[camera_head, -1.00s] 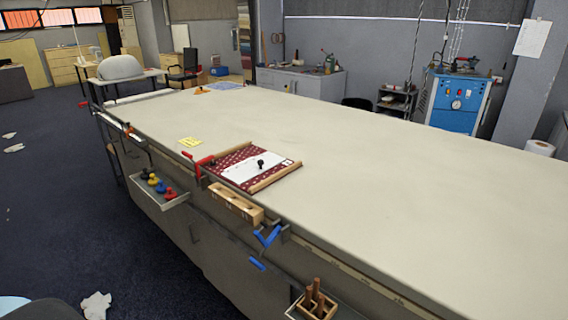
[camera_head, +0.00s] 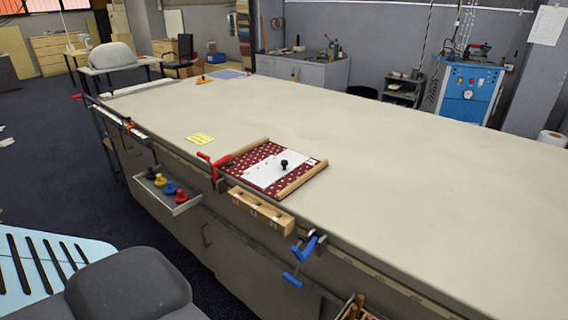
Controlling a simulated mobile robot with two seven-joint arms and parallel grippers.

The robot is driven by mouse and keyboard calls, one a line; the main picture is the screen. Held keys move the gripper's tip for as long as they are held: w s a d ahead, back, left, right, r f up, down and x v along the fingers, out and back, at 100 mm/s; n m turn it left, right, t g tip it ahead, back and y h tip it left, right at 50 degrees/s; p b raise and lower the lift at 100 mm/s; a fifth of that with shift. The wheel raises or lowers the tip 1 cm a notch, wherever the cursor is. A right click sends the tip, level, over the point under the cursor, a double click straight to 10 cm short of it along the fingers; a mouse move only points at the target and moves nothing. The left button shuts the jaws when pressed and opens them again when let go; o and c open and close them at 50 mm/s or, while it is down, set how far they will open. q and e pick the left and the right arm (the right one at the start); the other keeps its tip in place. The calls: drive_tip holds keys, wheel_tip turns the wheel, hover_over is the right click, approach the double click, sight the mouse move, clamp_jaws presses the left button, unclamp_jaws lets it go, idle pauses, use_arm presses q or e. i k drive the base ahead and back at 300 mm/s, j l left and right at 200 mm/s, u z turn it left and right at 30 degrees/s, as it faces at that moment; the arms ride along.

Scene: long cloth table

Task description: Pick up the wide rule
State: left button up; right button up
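I cannot pick out the wide rule with certainty. A pale flat strip (camera_head: 138,86) lies across the far left end of the long cloth table (camera_head: 400,170). A smaller white strip (camera_head: 139,134) sits at the table's front edge, beside a dark clamp or rail. Both are too small to tell whether either is a rule. Neither of my grippers shows in this view.
A red patterned board (camera_head: 262,151) with a white sheet lies near the front edge. A wooden block (camera_head: 260,212), blue clamp (camera_head: 308,245) and tray of coloured knobs (camera_head: 180,207) line that edge. A grey rounded object (camera_head: 130,285) and slatted blue panel (camera_head: 60,262) fill the lower left.

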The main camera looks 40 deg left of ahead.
sight(267, 173)
drive_tip(key=j+z, duration=0.2)
drive_tip(key=j, duration=0.75)
drive_tip(key=k+j+z, duration=0.2)
drive_tip(key=j, duration=1.65)
drive_tip(key=k+j, duration=0.15)
drive_tip(key=j, duration=0.75)
